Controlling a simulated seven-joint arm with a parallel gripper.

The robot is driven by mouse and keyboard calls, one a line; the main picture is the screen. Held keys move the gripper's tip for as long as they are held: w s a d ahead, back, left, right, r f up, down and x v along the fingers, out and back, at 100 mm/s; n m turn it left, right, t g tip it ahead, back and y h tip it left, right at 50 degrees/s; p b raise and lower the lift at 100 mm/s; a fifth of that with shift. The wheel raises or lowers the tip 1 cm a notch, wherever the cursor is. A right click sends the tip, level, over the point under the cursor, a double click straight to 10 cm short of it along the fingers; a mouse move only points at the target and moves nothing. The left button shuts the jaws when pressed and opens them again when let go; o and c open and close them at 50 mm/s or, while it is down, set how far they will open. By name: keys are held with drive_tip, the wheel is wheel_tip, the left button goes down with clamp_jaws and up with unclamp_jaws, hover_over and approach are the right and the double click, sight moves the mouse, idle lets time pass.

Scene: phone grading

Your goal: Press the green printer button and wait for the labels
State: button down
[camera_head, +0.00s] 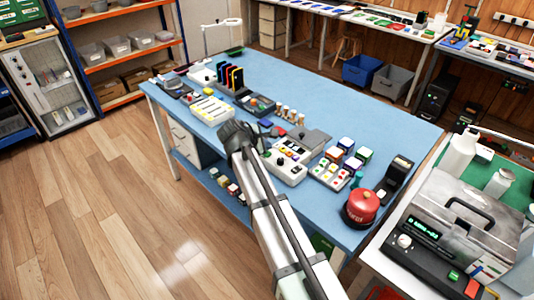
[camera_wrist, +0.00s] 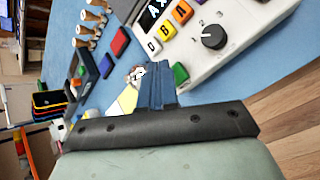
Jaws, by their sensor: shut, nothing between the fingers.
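The label printer (camera_wrist: 225,25) is a pale box with coloured keys, a dark knob and a small dark display in the wrist view. It also shows in the head view (camera_head: 287,172), just right of my gripper. A green button (camera_wrist: 180,74) sits at its near left edge in the wrist view. My gripper (camera_wrist: 156,68) is shut and empty, its dark blue fingers just left of the green button. I cannot tell whether they touch it. In the head view my gripper (camera_head: 240,136) is over the blue table; its tips are hard to make out. I cannot identify any printed label.
A red block (camera_wrist: 120,41) and several wooden pegs (camera_wrist: 90,25) lie left of the printer in the wrist view. The blue table (camera_head: 340,100) has free room at the back. A red round device (camera_head: 361,206) stands at its right front.

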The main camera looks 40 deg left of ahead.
drive_tip(key=shift+r, duration=0.1)
drive_tip(key=shift+r, duration=2.4)
drive_tip(key=shift+w, duration=0.15)
